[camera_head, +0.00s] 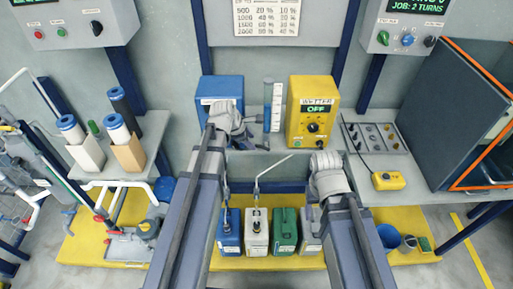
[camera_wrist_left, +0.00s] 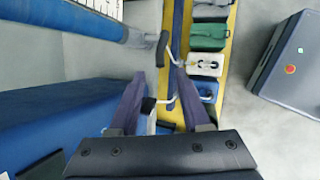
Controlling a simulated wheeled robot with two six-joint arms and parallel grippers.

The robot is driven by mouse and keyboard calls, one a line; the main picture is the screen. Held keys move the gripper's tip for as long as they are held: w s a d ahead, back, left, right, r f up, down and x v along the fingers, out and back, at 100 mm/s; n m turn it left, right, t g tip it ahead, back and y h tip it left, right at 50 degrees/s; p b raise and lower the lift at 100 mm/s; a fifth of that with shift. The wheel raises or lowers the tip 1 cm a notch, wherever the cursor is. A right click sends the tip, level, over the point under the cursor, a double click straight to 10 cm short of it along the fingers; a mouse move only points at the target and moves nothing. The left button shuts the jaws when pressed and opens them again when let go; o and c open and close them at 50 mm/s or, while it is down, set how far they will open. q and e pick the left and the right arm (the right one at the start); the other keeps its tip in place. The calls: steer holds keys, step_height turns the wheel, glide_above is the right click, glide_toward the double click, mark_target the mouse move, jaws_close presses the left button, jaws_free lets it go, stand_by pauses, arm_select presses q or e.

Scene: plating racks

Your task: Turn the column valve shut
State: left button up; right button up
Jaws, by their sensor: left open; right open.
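I cannot single out the column valve for certain. Two blue-topped white columns (camera_head: 69,129) (camera_head: 116,127) stand in cartons on the left bench in the head view. Pipework with a red fitting (camera_head: 100,217) and a pump (camera_head: 147,229) lie below them. My left gripper (camera_head: 228,125) is by the blue box at the middle bench, well right of the columns. In the left wrist view its fingers (camera_wrist_left: 160,85) are apart, with thin hooked spouts showing around them. My right gripper (camera_head: 326,163) is open in front of the yellow box; its fingertips are hard to make out.
A blue box (camera_head: 220,88) and a yellow wetter box (camera_head: 311,112) reading OFF stand on the middle bench. Several jugs (camera_head: 284,229) stand on the yellow tray (camera_head: 262,263) below. A grey cabinet (camera_head: 448,110) with an orange-edged door is at right.

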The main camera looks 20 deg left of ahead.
mark_target(256, 145)
arm_select(q)
steer(key=b+x, duration=0.4)
steer(key=x, duration=0.2)
steer(key=shift+f+b, duration=0.1)
steer(key=shift+b, duration=0.2)
steer(key=shift+s, duration=0.1)
jaws_close()
